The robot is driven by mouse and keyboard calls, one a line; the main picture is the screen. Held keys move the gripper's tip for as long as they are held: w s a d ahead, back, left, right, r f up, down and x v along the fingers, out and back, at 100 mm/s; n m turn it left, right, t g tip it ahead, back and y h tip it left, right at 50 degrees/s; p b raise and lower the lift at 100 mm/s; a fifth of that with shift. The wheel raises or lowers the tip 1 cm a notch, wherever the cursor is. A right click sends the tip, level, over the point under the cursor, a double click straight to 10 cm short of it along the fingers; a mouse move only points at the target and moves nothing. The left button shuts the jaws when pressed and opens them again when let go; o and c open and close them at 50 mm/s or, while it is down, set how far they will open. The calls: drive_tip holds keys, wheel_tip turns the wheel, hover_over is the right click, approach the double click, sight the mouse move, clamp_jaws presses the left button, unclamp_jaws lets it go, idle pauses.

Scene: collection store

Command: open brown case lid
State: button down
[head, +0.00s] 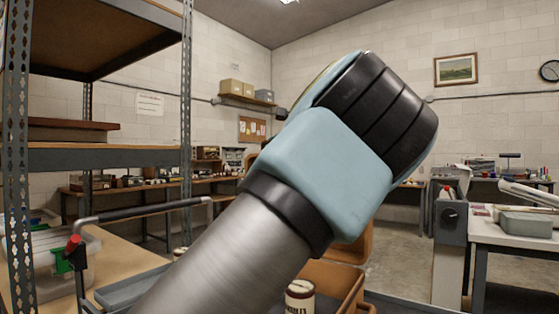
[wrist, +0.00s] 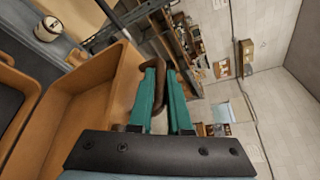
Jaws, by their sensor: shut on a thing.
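The brown case (head: 335,271) shows low in the head view, partly hidden behind my arm. In the wrist view its hollow, tan-brown lid (wrist: 88,118) stands raised, beside the case body (wrist: 20,92) at the left edge, which has a dark inside. My gripper (wrist: 164,70) has green fingers and is shut on a dark brown handle (wrist: 182,60) at the lid's edge. The fingers are close beside the lid wall. The head view hides my gripper behind the arm.
A white labelled jar with a brown top (head: 300,296) stands close to the case; it also shows in the wrist view (wrist: 48,28). A metal shelf rack (head: 100,158) stands at left. A white table (head: 515,236) is at right, with open floor between.

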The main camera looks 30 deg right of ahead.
drive_tip(key=shift+s+a+f+b, duration=0.25)
drive_tip(key=shift+s+a+b, duration=0.35)
drive_tip(key=shift+b, duration=0.3)
drive_tip(key=shift+a+r+n+b, duration=0.25)
drive_tip(key=shift+a+n+b, duration=0.05)
drive_tip(key=shift+a+b, duration=0.1)
drive_tip(key=c, duration=1.2)
unclamp_jaws()
drive_tip(key=shift+o, duration=0.2)
drive_tip(key=shift+s, duration=0.15)
drive_tip(key=b+v, duration=0.1)
drive_tip(key=v, duration=0.9)
drive_tip(key=shift+s+b, duration=0.3)
